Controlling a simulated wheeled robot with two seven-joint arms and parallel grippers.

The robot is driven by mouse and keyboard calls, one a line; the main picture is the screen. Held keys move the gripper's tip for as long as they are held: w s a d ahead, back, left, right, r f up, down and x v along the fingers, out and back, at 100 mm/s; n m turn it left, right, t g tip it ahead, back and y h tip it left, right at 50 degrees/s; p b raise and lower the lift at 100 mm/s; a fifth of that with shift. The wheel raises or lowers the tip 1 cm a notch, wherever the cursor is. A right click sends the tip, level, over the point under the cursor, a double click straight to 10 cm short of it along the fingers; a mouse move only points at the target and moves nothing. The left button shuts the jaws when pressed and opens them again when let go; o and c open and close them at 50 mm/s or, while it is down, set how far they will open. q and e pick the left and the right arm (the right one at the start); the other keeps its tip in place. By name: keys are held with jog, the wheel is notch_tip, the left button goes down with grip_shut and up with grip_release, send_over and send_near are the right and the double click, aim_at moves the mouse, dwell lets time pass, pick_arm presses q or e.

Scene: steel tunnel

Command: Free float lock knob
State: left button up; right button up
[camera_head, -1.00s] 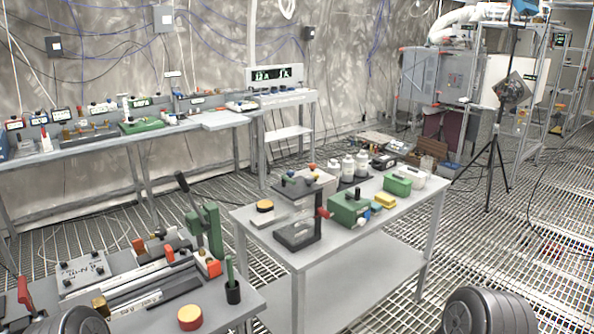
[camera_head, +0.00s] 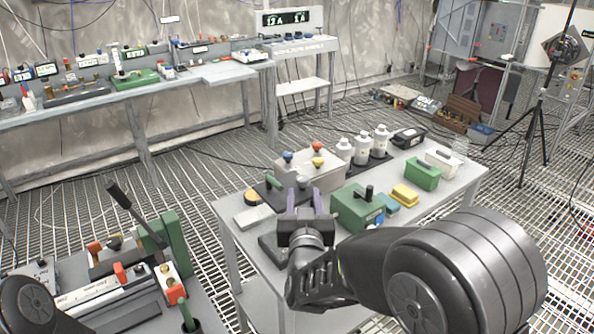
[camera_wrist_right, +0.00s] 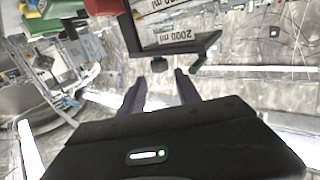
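My right gripper (camera_head: 305,202) is over the near table, in front of a dark stand (camera_head: 275,246) that it largely hides. Its two purple-grey fingers stand apart with nothing between them. In the right wrist view the open fingers (camera_wrist_right: 160,88) point at the stand's dark frame (camera_wrist_right: 188,50), which has a clear panel marked "2000 ml" (camera_wrist_right: 175,36). A small dark knob (camera_wrist_right: 160,63) sits at the frame's edge, just beyond the fingertips and apart from them. I cannot tell for sure that it is the float lock knob. My left gripper is out of view.
A bench with a green lever press (camera_head: 158,243) is at lower left.

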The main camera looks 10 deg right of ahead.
aim_at(303, 183)
jog(key=shift+s+r, duration=0.1)
jog(key=shift+s, duration=0.1)
jog(key=shift+p+x, duration=0.45)
jog(key=shift+x, duration=3.5)
jog(key=shift+c, duration=0.2)
grip_shut()
